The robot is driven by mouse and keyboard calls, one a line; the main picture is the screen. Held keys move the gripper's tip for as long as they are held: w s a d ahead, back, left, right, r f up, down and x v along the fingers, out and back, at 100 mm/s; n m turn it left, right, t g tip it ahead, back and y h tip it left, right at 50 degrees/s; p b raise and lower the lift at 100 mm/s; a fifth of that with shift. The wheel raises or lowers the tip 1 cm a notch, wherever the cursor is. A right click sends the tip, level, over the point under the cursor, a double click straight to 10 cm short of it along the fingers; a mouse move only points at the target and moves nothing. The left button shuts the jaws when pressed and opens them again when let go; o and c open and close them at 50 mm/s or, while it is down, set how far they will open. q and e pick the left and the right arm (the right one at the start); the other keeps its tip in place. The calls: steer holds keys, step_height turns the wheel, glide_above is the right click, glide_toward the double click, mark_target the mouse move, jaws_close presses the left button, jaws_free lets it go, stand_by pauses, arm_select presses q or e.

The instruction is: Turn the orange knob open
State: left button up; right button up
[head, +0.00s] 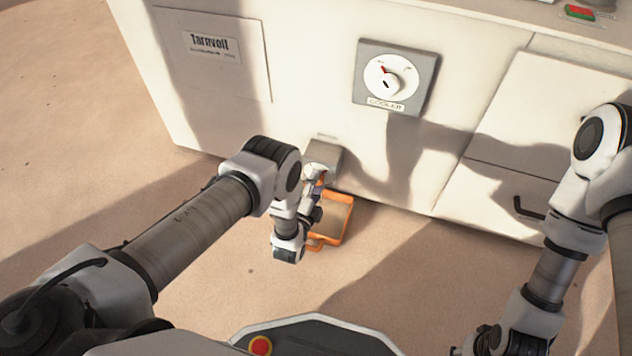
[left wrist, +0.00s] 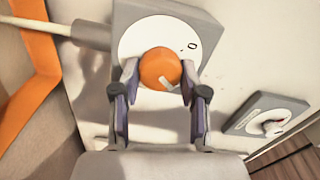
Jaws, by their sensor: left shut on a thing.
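The orange knob (left wrist: 160,68) sits on a white round dial with a small "0" mark, on a grey housing (left wrist: 150,18). A pale pointer mark shows on the knob's lower right. My left gripper (left wrist: 158,78) has one finger on each side of the knob and is shut on it.
An orange-rimmed bin (head: 346,224) stands on the floor below my left gripper. A cooler dial (head: 388,78) on a grey plate is on the cabinet (head: 320,60) above right. A drawer with a black handle (head: 527,209) is at right. Open floor lies left.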

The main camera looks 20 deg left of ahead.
stand_by(0.3)
arm_select(q)
steer(key=o, duration=1.1)
steer(key=s, duration=0.7)
steer(key=shift+s+a, duration=0.1)
steer(key=shift+s, duration=0.15)
